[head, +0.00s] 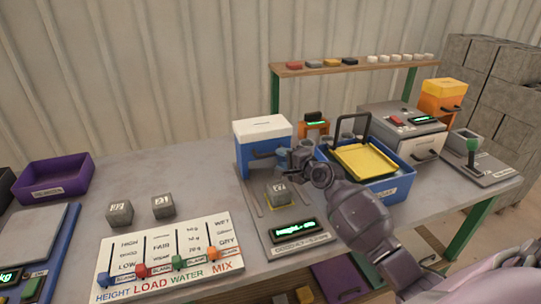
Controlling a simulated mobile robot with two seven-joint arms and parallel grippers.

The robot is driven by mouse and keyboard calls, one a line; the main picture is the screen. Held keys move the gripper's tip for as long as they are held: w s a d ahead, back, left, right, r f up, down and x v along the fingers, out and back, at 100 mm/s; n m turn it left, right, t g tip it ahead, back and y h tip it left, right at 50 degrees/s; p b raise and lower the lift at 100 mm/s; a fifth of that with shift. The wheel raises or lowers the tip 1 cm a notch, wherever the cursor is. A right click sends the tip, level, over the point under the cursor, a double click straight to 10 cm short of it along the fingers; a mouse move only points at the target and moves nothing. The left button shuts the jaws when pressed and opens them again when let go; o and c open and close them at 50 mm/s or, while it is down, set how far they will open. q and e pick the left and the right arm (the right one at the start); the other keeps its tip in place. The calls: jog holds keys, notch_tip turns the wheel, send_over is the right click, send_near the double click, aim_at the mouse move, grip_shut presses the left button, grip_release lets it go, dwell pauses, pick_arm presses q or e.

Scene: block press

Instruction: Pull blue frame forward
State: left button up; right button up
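A blue frame with a white top (242,158) stands at the back of a grey device (262,226) on the table. A grey block (277,193) with a dark mark on its label sits on the device's plate, in front of the frame. My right gripper (297,160) is beside the frame's right side, near a blue part there. Its fingers are small and partly hidden by my wrist, so I cannot tell whether they are open or touch the frame. My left gripper is not in view.
Two grey blocks (120,213) stand left of the device, behind a white slider board (165,257). A blue bin (400,186) with a yellow tray (365,160) is right of my gripper. A purple bin (54,181) is far left. The table left of the frame is clear.

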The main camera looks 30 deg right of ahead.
aim_at(273, 155)
jog(key=x, duration=0.5)
jog(key=shift+w+a+b, duration=0.1)
jog(key=shift+w+b, duration=0.25)
jog(key=shift+b, duration=0.05)
grip_shut()
